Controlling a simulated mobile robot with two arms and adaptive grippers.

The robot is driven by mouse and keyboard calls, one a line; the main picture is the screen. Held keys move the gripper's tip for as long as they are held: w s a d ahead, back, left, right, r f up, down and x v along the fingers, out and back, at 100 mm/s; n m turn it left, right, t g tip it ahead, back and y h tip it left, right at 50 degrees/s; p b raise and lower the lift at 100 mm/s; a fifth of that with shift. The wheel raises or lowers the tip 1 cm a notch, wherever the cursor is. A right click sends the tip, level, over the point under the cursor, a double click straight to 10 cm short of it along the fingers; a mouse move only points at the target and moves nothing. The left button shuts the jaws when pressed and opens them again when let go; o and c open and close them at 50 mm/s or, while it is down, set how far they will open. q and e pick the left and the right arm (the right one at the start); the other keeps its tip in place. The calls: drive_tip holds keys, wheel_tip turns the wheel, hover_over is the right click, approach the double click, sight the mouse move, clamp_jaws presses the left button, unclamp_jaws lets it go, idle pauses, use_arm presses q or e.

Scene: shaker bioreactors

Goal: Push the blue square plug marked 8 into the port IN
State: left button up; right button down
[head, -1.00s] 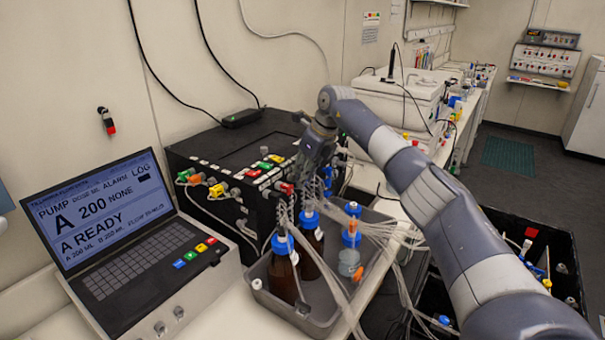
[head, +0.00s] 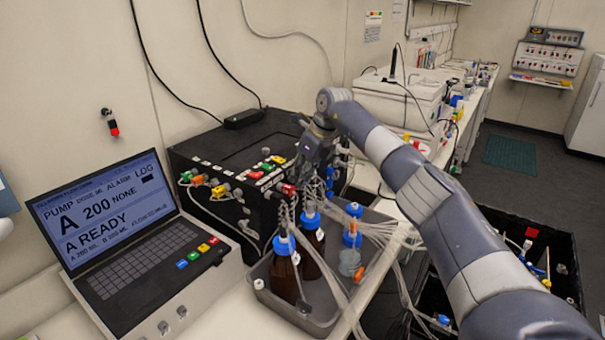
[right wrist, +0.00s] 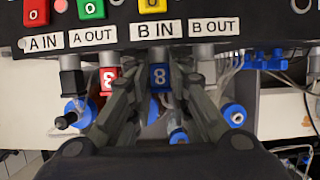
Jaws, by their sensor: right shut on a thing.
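The blue square plug marked 8 (right wrist: 160,76) is between the fingertips of my right gripper (right wrist: 158,92), which is shut on it. The plug is directly under the B IN label (right wrist: 157,29) on the black pump box, close to the box's edge. I cannot tell how far it sits in the port. In the head view my right gripper (head: 312,158) is at the right end of the box front and hides the plug. My left gripper is not in view.
A red plug marked 3 (right wrist: 107,78) and a black plug (right wrist: 72,82) are left of my fingers. A grey tray (head: 262,300) holds brown bottles (head: 285,275) with blue caps below my gripper, among clear tubes. A laptop-like console (head: 130,235) stands at left.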

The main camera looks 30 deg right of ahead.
drive_tip(key=c, duration=1.4)
unclamp_jaws()
drive_tip(key=shift+r, duration=0.1)
drive_tip(key=v, duration=1.2)
drive_tip(key=shift+a, duration=0.1)
